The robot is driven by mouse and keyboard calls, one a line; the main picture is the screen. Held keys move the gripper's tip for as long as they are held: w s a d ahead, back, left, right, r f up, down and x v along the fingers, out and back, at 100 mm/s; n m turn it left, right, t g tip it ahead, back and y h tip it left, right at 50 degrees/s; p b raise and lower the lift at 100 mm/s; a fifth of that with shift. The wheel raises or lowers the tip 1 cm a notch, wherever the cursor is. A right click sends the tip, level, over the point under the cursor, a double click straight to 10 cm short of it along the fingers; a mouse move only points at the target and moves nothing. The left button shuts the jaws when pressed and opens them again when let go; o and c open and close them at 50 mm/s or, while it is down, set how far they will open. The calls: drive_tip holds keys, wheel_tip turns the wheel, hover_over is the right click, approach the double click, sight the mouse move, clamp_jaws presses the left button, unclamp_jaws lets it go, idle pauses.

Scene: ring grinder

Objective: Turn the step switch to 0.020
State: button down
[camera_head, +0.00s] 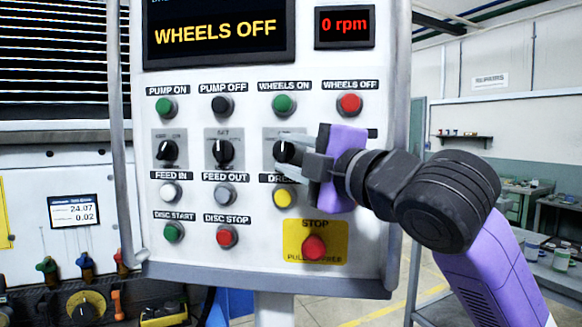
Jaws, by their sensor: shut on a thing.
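My gripper (289,151) reaches in from the right and is shut on the black knob (283,153) of the third rotary switch from the left in the panel's middle row. The grey plate (271,137) of this switch shows in part behind the fingers. Its printed name and scale are too small or covered to read, so I cannot tell its setting or confirm that it is the step switch. My purple gripper body and wrist hide the panel to its right, where only the end of another label (373,133) shows.
Two more rotary switches (167,150) (222,151) stand to the left. Push buttons lie close above and below, including the yellow button (284,197) and the red STOP button (314,247). The display (215,33) reads WHEELS OFF, and the speed readout (344,25) 0 rpm.

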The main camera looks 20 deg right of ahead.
drive_tip(key=m+t+b, duration=0.1)
drive_tip(key=b, duration=0.1)
drive_tip(key=f+m+b, duration=0.1)
drive_tip(key=b, duration=0.1)
drive_tip(key=shift+a+f+t, duration=0.2)
drive_tip(key=shift+f+t, duration=0.05)
drive_tip(key=shift+t, duration=0.15)
drive_tip(key=m+t+h+b, duration=0.1)
drive_tip(key=m+b, duration=0.1)
drive_tip(key=b, duration=0.1)
drive_tip(key=shift+w+m+t, duration=0.15)
drive_tip(key=shift+m+t, duration=0.25)
drive_tip(key=shift+a+m+t+h+b, duration=0.1)
drive_tip(key=shift+m+t+h+b, duration=1)
drive_tip(key=shift+m+h, duration=0.65)
drive_tip(key=shift+r+m, duration=0.1)
drive_tip(key=shift+m, duration=0.45)
drive_tip(key=c, duration=1)
unclamp_jaws()
drive_tip(key=shift+r, duration=0.1)
drive_tip(key=shift+o, duration=0.2)
